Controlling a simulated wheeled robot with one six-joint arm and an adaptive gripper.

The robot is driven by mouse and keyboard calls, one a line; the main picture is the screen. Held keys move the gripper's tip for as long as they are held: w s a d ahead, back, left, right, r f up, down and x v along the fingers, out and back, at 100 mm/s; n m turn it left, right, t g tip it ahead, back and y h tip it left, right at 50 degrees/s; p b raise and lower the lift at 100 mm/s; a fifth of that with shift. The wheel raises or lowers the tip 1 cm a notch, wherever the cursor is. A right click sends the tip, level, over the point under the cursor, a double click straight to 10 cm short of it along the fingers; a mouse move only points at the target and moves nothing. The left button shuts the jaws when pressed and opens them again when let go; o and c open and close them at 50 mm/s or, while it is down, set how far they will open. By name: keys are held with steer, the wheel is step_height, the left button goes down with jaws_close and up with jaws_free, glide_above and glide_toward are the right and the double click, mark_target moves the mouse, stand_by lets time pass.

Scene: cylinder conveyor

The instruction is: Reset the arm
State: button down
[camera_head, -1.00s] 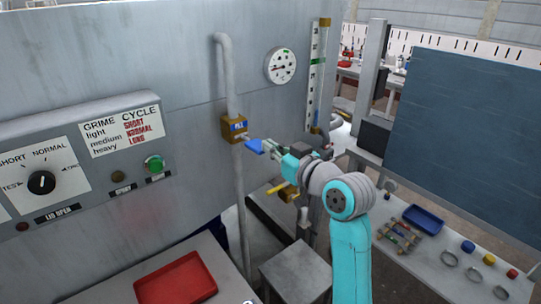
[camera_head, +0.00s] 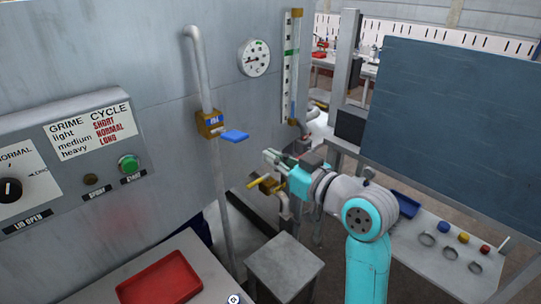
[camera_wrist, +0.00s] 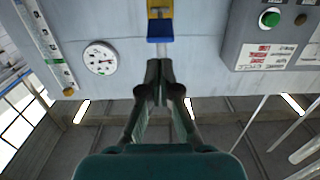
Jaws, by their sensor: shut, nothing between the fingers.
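My gripper (camera_head: 269,157) is shut and empty in the head view, at the end of my teal and grey arm. It is to the right of and a little below the blue valve handle (camera_head: 234,136), apart from it. The handle sticks out from a brass valve body (camera_head: 210,123) on the grey vertical pipe. In the wrist view my gripper (camera_wrist: 158,65) has its fingers together, and the blue handle (camera_wrist: 160,31) shows just beyond the tips.
A round gauge (camera_head: 254,58) and a level scale (camera_head: 291,70) are on the wall. A second valve with a yellow handle (camera_head: 259,183) is below my gripper. A control panel (camera_head: 60,160) is at left, with a red tray (camera_head: 160,278) below it. A grey stool (camera_head: 284,266) stands in front.

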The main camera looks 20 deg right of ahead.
steer(key=s+a+f+m+h, duration=0.1)
steer(key=s+f+m+h, duration=0.1)
steer(key=s+f, duration=0.55)
steer(key=s+f+m+h, duration=0.15)
steer(key=s+f, duration=0.25)
steer(key=f, duration=0.6)
steer(key=s+a+f+m+h, duration=0.1)
steer(key=s+f+m+h, duration=0.1)
steer(key=s+f, duration=0.45)
steer(key=s+a+f+n+g, duration=0.1)
steer(key=s+f, duration=0.1)
steer(key=s, duration=1)
steer(key=s+a+f+n, duration=0.1)
steer(key=s+f, duration=0.2)
steer(key=s, duration=1)
steer(key=shift+s+g, duration=0.15)
steer(key=shift+g, duration=0.25)
